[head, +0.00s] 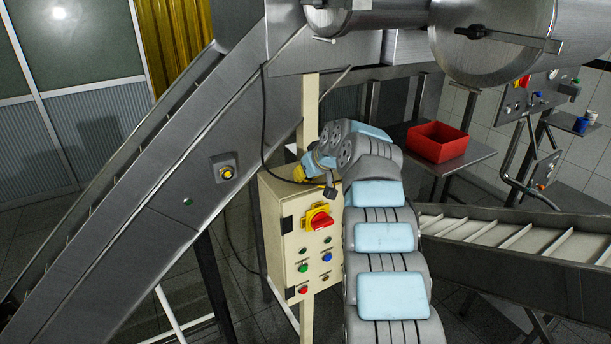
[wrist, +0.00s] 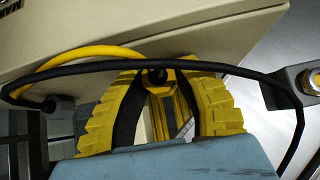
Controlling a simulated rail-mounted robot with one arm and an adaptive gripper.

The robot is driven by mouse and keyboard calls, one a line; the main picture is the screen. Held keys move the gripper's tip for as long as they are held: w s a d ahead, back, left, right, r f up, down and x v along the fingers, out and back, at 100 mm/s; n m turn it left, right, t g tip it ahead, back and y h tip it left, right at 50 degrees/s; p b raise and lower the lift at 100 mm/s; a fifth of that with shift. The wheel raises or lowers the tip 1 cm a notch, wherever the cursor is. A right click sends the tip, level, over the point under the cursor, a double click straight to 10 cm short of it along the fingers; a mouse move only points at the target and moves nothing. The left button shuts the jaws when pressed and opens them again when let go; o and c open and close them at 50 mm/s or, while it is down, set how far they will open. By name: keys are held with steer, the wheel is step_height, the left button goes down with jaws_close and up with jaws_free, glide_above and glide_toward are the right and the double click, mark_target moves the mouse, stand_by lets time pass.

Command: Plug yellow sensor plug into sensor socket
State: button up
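My gripper (wrist: 160,78) has two yellow ribbed fingers with dark inner faces, curving toward each other. Between them show a yellow body and a round black knob (wrist: 157,77), which may be the yellow sensor plug; whether the fingers press on it is unclear. A yellow cable (wrist: 75,52) arcs left from near the fingertips to a black end piece. In the head view my gripper (head: 306,172) is small, above the top of the cream control box. A round yellow fitting with a dark centre (head: 228,173), probably the sensor socket, is on the conveyor's side panel, left of my gripper.
The control box (head: 275,245) carries a red and yellow switch (head: 318,218) and several buttons. A black cable (head: 264,120) hangs beside the cream post; a black cable (wrist: 225,68) crosses the fingertips in the wrist view. A red bin (head: 437,142) stands on a shelf at right.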

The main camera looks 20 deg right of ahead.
jaws_close()
steer(key=shift+r, duration=0.1)
steer(key=shift+r+p, duration=2.3)
steer(key=shift+r, duration=1.15)
steer(key=shift+f, duration=0.1)
